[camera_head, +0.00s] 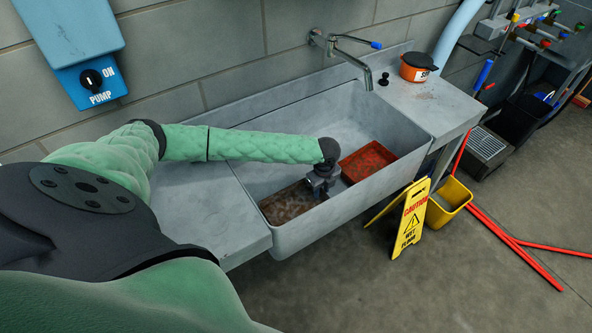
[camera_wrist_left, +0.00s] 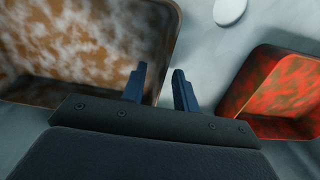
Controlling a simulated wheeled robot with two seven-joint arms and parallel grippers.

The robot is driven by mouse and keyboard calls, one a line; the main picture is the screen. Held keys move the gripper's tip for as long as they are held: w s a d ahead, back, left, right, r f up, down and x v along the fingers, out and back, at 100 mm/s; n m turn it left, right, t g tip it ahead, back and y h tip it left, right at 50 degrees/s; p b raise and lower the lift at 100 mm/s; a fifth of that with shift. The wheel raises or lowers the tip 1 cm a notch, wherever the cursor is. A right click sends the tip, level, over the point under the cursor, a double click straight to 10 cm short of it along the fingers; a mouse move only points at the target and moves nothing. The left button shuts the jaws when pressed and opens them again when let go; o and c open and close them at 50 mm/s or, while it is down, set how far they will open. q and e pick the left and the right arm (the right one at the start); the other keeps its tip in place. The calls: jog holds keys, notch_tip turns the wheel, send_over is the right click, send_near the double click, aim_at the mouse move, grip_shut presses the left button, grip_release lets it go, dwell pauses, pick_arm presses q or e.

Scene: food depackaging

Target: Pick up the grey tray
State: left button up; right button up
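The grey tray (camera_head: 287,204), its inside stained brown, lies in the near left part of the sink. In the left wrist view the stained tray (camera_wrist_left: 75,38) fills the upper left. My left gripper (camera_head: 321,188) reaches down into the sink at this tray's right end. In the left wrist view its two fingers (camera_wrist_left: 160,84) are apart, with the tray's right side wall showing between them. I cannot tell how far the wall is from the fingertips. The gripper hides part of the tray's right end. My right gripper is not in view.
A red stained tray (camera_head: 367,161) lies to the right in the same sink (camera_head: 300,237). A faucet (camera_head: 352,55) hangs over the back wall. An orange pot (camera_head: 417,67) stands on the right counter. A yellow caution sign (camera_head: 409,221) and yellow bucket (camera_head: 449,202) stand on the floor.

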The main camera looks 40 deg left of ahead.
pick_arm(q)
jog(key=shift+f, duration=0.15)
grip_shut()
